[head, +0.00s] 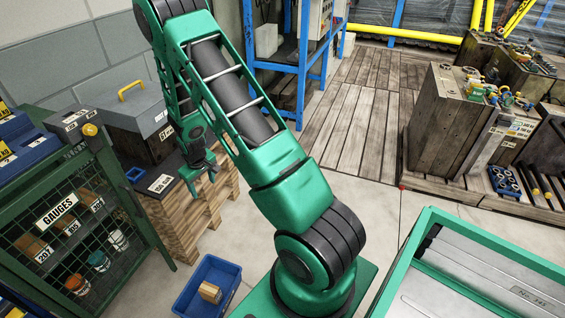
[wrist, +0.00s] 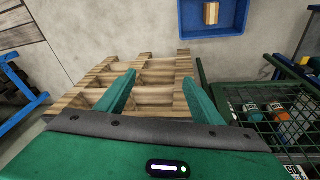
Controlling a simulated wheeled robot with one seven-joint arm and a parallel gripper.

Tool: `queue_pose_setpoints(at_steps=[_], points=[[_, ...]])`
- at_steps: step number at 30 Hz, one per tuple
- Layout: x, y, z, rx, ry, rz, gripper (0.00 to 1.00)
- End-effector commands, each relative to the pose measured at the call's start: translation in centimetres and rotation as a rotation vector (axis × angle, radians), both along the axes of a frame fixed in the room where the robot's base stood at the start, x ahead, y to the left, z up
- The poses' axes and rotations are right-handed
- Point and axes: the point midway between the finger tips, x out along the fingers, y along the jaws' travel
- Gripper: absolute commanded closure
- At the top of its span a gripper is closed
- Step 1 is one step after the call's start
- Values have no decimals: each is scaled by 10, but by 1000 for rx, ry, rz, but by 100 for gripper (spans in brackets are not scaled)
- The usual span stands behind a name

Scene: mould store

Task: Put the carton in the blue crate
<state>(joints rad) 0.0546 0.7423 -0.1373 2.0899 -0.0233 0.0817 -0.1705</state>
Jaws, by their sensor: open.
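The carton (head: 210,292) is a small light brown box. It lies inside the blue crate (head: 190,278), which stands on the floor left of my base. In the wrist view the carton (wrist: 211,13) also shows inside the blue crate (wrist: 188,28) at the top edge, with blue floor around it. My gripper (head: 201,179) is open and apart from both, hanging beside the wooden pallet in the head view. In the wrist view nothing is between the fingers of my gripper (wrist: 157,82); pallet slats show beyond them.
A green mesh cage marked GAUGES (head: 60,212) stands left of the crate, with boxes and pots inside. The wooden pallet (head: 195,215) carries a grey toolbox (head: 130,98). A green-edged bench (head: 402,262) is at right. Bare floor lies around the crate.

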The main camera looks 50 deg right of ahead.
Motion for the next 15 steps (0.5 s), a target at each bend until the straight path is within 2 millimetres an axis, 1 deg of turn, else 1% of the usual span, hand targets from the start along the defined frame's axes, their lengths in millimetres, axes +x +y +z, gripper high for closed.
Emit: queue_pose_setpoints(at_steps=[1,3,5,6,8,9,11,12,14,15], points=[[-6,-8,25,-3,0,-23,39],[-18,-17,54,-5,10,-56,39],[-30,-23,77,-6,19,-83,39],[-39,-27,92,-7,25,-102,39],[-53,-33,115,-7,33,-129,39],[-63,-37,129,-5,38,-148,39],[-79,-41,149,-2,48,-176,39],[-90,-44,163,0,53,-196,39],[-107,-47,182,4,61,-225,39],[-120,-49,194,8,67,-245,39]])
